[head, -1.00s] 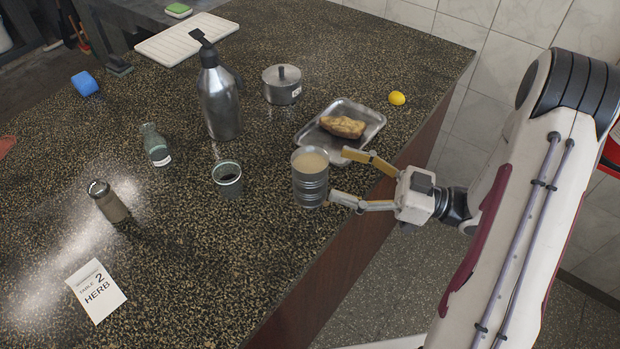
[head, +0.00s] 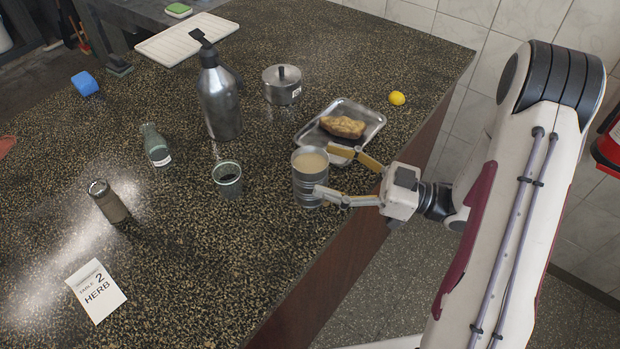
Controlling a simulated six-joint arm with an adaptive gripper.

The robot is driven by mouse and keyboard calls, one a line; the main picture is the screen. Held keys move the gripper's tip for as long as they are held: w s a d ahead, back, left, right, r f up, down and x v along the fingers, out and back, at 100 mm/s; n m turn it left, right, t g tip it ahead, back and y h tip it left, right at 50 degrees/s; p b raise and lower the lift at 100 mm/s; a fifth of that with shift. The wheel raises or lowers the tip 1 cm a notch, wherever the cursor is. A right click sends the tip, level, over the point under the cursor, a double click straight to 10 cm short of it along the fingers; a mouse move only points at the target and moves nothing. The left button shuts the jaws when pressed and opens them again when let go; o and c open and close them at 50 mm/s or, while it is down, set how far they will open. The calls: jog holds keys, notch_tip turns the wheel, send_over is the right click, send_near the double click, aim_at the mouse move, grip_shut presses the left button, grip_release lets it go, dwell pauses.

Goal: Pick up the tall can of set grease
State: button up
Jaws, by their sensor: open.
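The tall can of set grease (head: 309,180) is a ribbed grey metal can, upright near the right edge of the counter. Pale tan grease (head: 310,161) fills it almost to the rim. My gripper (head: 322,170) is open and comes in from the right. One finger lies in front of the can's lower right side, and the other reaches along its far right side. I cannot tell whether either finger touches the can.
Behind the can is a metal tray (head: 372,115) holding a brown food piece (head: 342,127). A glass of dark liquid (head: 228,178) stands left of the can.

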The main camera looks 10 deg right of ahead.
aim_at(294, 158)
jog(key=shift+x, duration=2.35)
jog(key=shift+w+f, duration=0.15)
grip_shut()
